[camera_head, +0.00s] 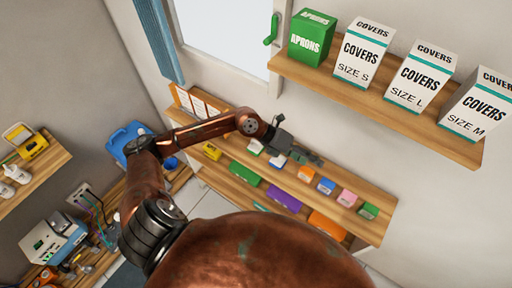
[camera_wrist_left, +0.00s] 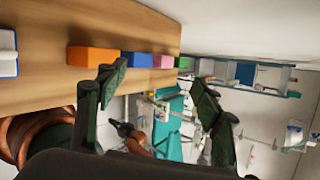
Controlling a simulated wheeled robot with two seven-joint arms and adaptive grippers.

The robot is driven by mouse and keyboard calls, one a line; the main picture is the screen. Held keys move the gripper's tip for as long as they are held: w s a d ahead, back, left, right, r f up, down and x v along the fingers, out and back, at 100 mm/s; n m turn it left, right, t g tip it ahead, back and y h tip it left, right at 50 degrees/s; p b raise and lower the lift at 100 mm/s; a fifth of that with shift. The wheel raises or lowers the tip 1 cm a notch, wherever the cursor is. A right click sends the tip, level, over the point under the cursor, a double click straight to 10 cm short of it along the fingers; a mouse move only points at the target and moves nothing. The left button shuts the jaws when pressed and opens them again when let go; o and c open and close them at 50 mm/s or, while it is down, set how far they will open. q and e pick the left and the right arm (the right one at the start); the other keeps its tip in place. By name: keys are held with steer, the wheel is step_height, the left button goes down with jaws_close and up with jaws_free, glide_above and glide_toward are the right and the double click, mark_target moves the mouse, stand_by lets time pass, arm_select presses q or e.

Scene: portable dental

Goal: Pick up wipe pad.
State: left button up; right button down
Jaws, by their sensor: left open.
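Several small boxes stand in a row on the upper wooden shelf, and no readable label shows which one is the wipe pad. In the head view they include an orange box (camera_head: 305,174), a blue box (camera_head: 326,186), a pink box (camera_head: 347,198) and a green box (camera_head: 368,211). My left gripper (camera_head: 312,158) is open and empty beside the row, near the orange box. In the left wrist view its spread fingers (camera_wrist_left: 158,88) have the orange box (camera_wrist_left: 93,56) behind the left finger and the blue box (camera_wrist_left: 137,59) between them. A small dark shape there may be my right gripper (camera_wrist_left: 122,129).
Purple (camera_head: 284,198) and green (camera_head: 245,174) boxes sit on the shelf below. A higher shelf (camera_head: 400,112) holds apron and cover boxes above the row.

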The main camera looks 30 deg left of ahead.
mark_target(256, 142)
arm_select(q)
steer(key=a+f+y, duration=0.1)
steer(key=a+y, duration=0.1)
steer(key=a, duration=0.2)
steer(key=w+a+f+y, duration=0.1)
steer(key=a+f+y, duration=0.1)
steer(key=a, duration=0.2)
steer(key=w+a+f+y, duration=0.1)
steer(key=a+f, duration=0.1)
steer(key=a, duration=0.2)
steer(key=shift+a+f+m+g+y, duration=0.2)
steer(key=shift+f+m+g+y, duration=0.1)
steer(key=shift+g+y, duration=0.1)
steer(key=a+y, duration=0.1)
steer(key=a, duration=0.3)
steer(key=a+y, duration=0.2)
steer(key=a, duration=0.2)
steer(key=w+a+n+y, duration=0.1)
steer(key=a, duration=0.3)
steer(key=shift+a+f+g+y, duration=0.1)
steer(key=shift+g+y, duration=0.3)
steer(key=f+p, duration=0.1)
steer(key=f, duration=0.1)
steer(key=f+p, duration=0.1)
steer(key=f, duration=0.1)
steer(key=w+d+f+p, duration=0.1)
steer(key=f, duration=0.1)
steer(key=shift+f, duration=0.4)
steer(key=shift+w+f, duration=0.1)
steer(key=shift+f, duration=0.2)
